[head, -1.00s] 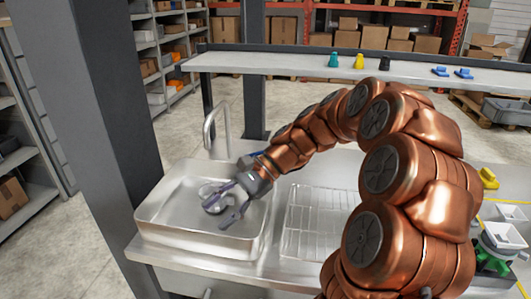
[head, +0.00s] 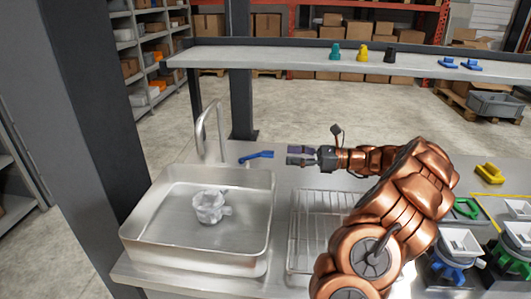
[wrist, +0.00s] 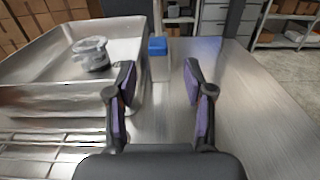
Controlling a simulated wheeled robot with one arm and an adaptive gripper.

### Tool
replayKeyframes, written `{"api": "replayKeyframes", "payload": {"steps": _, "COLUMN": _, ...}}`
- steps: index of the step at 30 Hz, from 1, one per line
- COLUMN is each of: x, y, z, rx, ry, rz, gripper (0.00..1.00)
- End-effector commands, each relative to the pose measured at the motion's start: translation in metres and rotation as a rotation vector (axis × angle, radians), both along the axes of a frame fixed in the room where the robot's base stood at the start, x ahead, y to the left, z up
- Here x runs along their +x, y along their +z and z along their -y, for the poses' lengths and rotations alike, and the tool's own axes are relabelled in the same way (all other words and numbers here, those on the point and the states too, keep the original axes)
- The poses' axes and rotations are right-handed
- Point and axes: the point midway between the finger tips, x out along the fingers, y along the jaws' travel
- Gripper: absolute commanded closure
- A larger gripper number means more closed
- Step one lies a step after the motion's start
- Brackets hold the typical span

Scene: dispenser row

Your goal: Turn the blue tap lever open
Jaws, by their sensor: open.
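The blue tap lever (head: 257,156) stands behind the sink's back right corner, to the right of the curved metal spout (head: 207,128). In the wrist view the blue lever (wrist: 158,47) shows end-on, ahead of my gripper and a little left of the middle of the gap. My gripper (head: 291,156) is to the right of the lever, pointing left at it and apart from it. In the wrist view my gripper (wrist: 157,85) has its two purple-padded fingers wide apart with nothing between them.
A metal sink basin (head: 130,232) holds a grey part (head: 210,207). A wire rack (head: 303,230) lies to its right. A raised shelf (head: 300,58) with small coloured parts runs behind. A dark post (head: 85,110) stands at left.

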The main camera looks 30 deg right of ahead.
Motion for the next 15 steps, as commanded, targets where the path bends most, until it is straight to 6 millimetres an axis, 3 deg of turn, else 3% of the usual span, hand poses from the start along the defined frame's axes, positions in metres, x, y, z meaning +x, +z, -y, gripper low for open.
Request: {"api": "replayKeyframes", "payload": {"steps": 15, "x": 0.043, "y": 0.002, "z": -0.052, "rx": -0.002, "ry": 0.011, "rz": 0.001, "gripper": 0.48}}
